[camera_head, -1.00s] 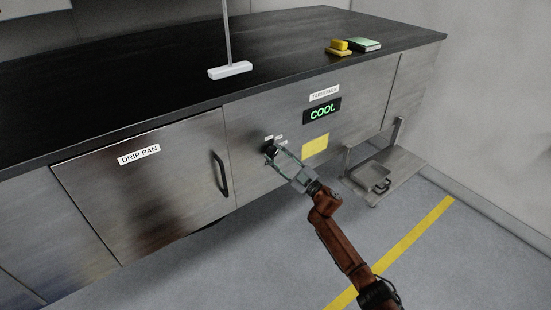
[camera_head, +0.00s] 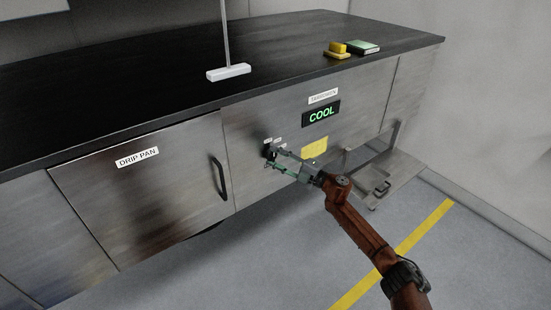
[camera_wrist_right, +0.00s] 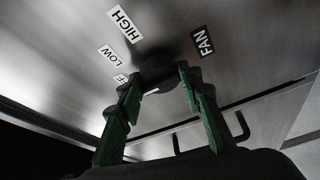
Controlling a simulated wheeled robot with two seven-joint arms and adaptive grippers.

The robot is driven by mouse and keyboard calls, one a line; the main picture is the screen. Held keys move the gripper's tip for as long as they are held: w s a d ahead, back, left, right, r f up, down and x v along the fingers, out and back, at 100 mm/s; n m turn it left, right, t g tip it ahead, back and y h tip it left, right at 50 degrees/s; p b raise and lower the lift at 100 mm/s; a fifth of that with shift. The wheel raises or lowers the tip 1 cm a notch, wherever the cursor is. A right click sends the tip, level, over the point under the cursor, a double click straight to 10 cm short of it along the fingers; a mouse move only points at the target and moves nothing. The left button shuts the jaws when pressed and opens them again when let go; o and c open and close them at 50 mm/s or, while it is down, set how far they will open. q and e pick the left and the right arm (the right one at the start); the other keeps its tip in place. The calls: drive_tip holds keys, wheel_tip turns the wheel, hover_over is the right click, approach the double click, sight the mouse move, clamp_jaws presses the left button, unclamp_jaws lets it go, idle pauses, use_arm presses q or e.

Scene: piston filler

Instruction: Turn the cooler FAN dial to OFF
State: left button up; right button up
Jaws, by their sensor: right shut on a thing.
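The black FAN dial (camera_head: 268,149) sits on the steel cabinet front, right of the DRIP PAN door. In the right wrist view the dial (camera_wrist_right: 157,68) is between the two green fingers of my right gripper (camera_wrist_right: 158,84). The right gripper (camera_head: 272,155) is shut on the dial. A short white mark shows on the dial's lower edge; which label it points to I cannot tell. The HIGH (camera_wrist_right: 124,25), LOW (camera_wrist_right: 110,56) and FAN (camera_wrist_right: 202,41) labels are readable. The OFF label (camera_wrist_right: 121,78) is partly hidden by the left finger. My left gripper is not in view.
A lit COOL display (camera_head: 321,113) and a yellow label (camera_head: 315,147) are right of the dial. The door handle (camera_head: 218,178) sticks out to its left. A low metal cart (camera_head: 398,177) stands to the right. The black countertop (camera_head: 130,95) overhangs above.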

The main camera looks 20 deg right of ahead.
idle(0.5)
drive_tip(key=o, duration=1.2)
drive_tip(key=shift+c, duration=0.2)
drive_tip(key=v, duration=1.2)
